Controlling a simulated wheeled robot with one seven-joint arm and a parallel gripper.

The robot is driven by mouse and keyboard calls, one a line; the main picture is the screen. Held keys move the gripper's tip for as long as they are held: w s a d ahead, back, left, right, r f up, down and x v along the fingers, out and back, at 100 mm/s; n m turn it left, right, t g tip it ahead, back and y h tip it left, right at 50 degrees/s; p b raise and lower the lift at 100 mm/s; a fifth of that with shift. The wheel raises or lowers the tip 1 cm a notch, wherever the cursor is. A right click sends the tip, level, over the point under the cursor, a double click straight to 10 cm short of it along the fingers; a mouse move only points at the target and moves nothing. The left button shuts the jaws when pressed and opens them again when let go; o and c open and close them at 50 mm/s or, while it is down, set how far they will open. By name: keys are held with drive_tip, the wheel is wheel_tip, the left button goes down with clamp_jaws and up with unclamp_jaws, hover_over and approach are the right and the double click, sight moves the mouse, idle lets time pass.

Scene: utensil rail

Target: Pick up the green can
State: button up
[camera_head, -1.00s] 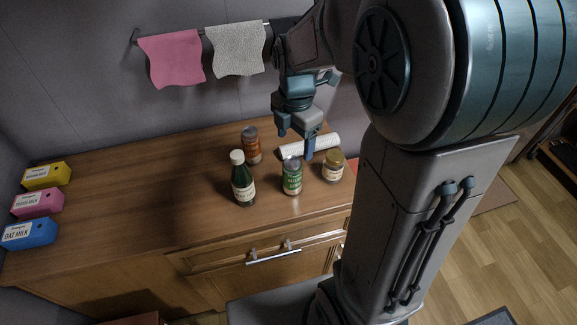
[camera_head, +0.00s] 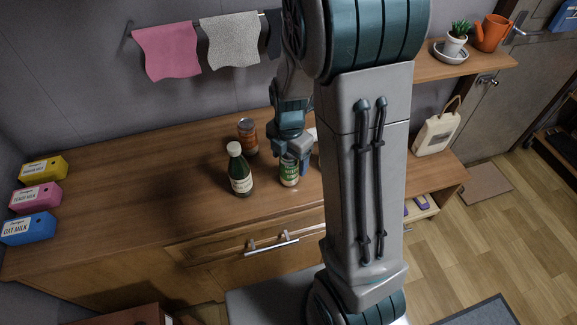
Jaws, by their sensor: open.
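The green can (camera_head: 289,171) stands upright on the wooden counter, with a green label and a pale lower band. My gripper (camera_head: 293,160) is right at the can's top, pointing down, with its fingers at the can's upper part. The jaws are open, and the can still stands on the counter. The gripper hides part of the can's top, and I cannot tell whether a finger touches it.
A dark green bottle (camera_head: 239,170) with a white cap stands close left of the can. Several cartons (camera_head: 36,197) line the counter's left end. Towels (camera_head: 231,42) hang on the wall rail. The counter (camera_head: 130,185) is clear left of the bottle.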

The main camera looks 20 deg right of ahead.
drive_tip(key=shift+f, duration=1.65)
drive_tip(key=c, duration=1)
